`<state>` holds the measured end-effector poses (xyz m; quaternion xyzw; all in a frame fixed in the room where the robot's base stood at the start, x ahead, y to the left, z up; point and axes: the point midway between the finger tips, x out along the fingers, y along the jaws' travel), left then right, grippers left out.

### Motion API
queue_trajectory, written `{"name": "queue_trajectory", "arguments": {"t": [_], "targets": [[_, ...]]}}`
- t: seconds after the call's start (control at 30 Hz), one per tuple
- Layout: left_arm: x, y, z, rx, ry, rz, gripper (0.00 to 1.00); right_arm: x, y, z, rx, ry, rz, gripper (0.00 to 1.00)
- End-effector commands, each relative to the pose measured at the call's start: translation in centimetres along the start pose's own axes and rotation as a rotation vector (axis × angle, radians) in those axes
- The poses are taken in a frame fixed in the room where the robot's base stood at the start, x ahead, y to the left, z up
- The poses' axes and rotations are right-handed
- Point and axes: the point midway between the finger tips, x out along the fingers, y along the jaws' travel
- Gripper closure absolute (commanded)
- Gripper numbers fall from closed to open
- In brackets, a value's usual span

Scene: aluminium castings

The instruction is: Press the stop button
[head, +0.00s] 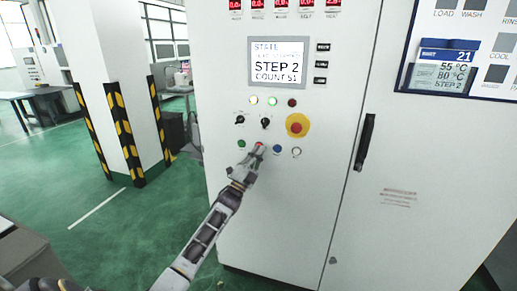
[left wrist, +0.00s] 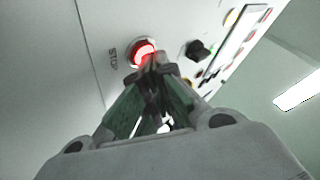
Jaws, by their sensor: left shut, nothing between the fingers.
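The stop button is a round red button (head: 259,146) in the lower button row of the white cabinet. In the left wrist view the red button (left wrist: 144,52) glows, with a label partly reading "STOP" beside it. My left gripper (head: 257,150) is shut and empty, its fingertips at the button and covering part of it. In the left wrist view its closed fingertips (left wrist: 152,62) overlap the button's lower edge; whether they touch it or push it in I cannot tell. My right gripper is not in view.
A green button (head: 241,144) and a blue button (head: 277,149) flank the red one. A red emergency knob on a yellow disc (head: 297,125) sits above right. Black selector switches (head: 265,122) are above. The display (head: 277,62) reads STEP 2. A black door handle (head: 364,142) juts out at right.

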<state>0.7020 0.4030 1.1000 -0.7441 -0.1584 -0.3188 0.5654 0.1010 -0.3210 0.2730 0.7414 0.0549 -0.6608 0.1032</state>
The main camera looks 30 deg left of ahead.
Motion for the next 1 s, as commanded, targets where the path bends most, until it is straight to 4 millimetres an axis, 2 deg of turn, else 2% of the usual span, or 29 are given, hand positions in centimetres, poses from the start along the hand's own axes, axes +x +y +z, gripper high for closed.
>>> {"name": "queue_trajectory", "arguments": {"t": [0.43, 1.0], "targets": [[0.0, -0.1, 0.0, 0.0, -0.001, 0.0, 1.0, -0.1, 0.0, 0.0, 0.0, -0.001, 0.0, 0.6], [-1.1, -0.9, -0.8, 0.0, 0.0, -0.001, 1.0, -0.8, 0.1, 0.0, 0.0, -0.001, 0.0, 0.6]]}}
